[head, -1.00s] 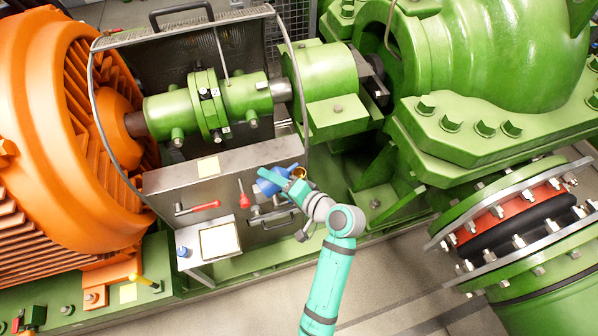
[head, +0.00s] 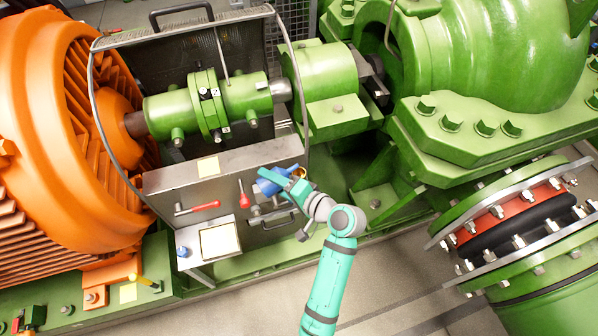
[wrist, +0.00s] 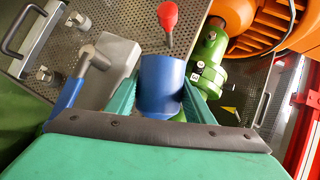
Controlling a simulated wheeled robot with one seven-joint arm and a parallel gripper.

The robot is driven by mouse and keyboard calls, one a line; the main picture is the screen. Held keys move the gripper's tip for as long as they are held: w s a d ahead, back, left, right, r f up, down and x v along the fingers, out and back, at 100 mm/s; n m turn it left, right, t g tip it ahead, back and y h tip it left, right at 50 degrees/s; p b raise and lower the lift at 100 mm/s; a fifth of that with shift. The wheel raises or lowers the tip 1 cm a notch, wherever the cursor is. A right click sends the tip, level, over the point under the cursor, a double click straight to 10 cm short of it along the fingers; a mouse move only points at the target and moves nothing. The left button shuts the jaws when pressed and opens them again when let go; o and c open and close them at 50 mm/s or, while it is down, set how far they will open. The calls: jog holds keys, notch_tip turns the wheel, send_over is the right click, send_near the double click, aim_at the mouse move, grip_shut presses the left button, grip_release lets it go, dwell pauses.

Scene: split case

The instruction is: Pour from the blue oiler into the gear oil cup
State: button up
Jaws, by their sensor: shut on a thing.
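The blue oiler (head: 268,187) is held in front of the grey metal case, above the drawer handle. It looks tilted in the head view. My gripper (head: 283,178) is shut on it. In the wrist view the blue body of the oiler (wrist: 160,88) sits between my two green fingers (wrist: 160,100). A small brass-coloured ring (head: 301,172) shows just right of the gripper at the case's edge. I cannot tell whether it is the gear oil cup. No flow of oil is visible.
A red-handled lever (head: 204,206) and an upright red handle (head: 243,199) are on the case front, left of the oiler. A shelf with a pale tray (head: 219,241) stands below left. The wire-framed guard (head: 96,110) and green shaft coupling (head: 208,104) are behind.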

jog(key=shift+m+y, duration=0.3)
dwell(1.0)
jog(key=shift+w+r+m+y, duration=0.1)
jog(key=shift+r+m+y, duration=0.2)
jog(key=shift+r+m, duration=0.2)
dwell(2.1)
jog(key=shift+a+r, duration=0.1)
dwell(0.3)
